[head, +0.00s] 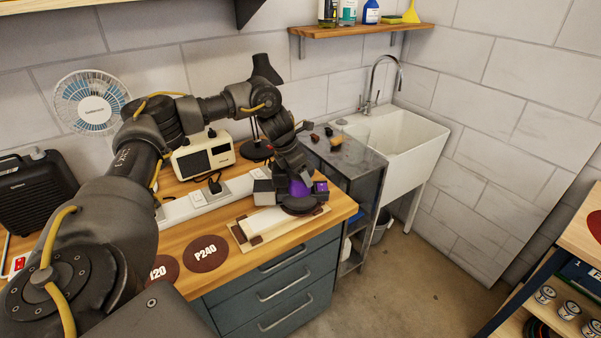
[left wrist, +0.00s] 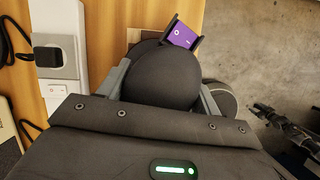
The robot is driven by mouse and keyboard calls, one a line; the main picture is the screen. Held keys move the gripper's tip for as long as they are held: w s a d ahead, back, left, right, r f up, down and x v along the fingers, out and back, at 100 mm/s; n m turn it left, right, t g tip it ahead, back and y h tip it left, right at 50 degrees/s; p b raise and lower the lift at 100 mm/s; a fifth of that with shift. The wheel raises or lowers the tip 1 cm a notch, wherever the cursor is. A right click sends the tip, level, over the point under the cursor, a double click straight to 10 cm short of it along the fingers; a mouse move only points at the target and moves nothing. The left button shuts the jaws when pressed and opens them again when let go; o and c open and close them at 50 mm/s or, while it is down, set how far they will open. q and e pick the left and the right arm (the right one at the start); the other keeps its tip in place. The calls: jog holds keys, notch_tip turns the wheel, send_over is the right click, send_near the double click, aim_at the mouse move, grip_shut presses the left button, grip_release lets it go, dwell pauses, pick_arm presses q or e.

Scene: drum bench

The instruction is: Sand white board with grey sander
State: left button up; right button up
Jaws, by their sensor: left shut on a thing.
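The grey sander (head: 301,206), dark with a purple part, is between the fingers of my left gripper (head: 291,185), which is shut on it. In the left wrist view the dark round sander body (left wrist: 165,75) fills the space between the fingers. The white board (head: 266,223) lies flat on a wooden holder (head: 241,238) with brown corner pieces, near the bench's front edge. The sander is over the board's right end and hides it; I cannot tell whether they touch. A dark gripper-like shape, probably my right gripper (left wrist: 283,122), shows at the right of the left wrist view, its fingers unclear.
A white power strip (head: 195,203) lies behind the board. Two brown sanding discs, P240 (head: 206,253) and one partly hidden (head: 162,270), lie to the left. A cream radio (head: 203,155) and a black lamp base (head: 257,150) stand at the back. A sink (head: 405,145) is right.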

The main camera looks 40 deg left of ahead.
aim_at(286, 173)
pick_arm(q)
jog(key=shift+s, duration=0.1)
dwell(0.3)
jog(key=shift+s+a+f+p, duration=0.1)
jog(key=shift+s+a+p, duration=0.1)
jog(key=shift+s, duration=0.7)
jog(key=shift+s+a+f+p, duration=0.1)
jog(key=shift+s+a+p, duration=0.05)
jog(key=shift+s, duration=0.75)
jog(key=shift+s+a, duration=0.1)
jog(key=shift+s, duration=0.05)
jog(key=shift+s+a+r+p, duration=0.1)
jog(key=shift+s+a, duration=0.1)
jog(key=shift+s, duration=0.35)
jog(key=shift+s+a+r+p, duration=0.1)
jog(key=shift+s+a+p, duration=0.1)
jog(key=shift+s, duration=0.35)
jog(key=shift+s+a+r+p, duration=0.1)
jog(key=shift+s+a, duration=0.1)
jog(key=shift+s, duration=0.35)
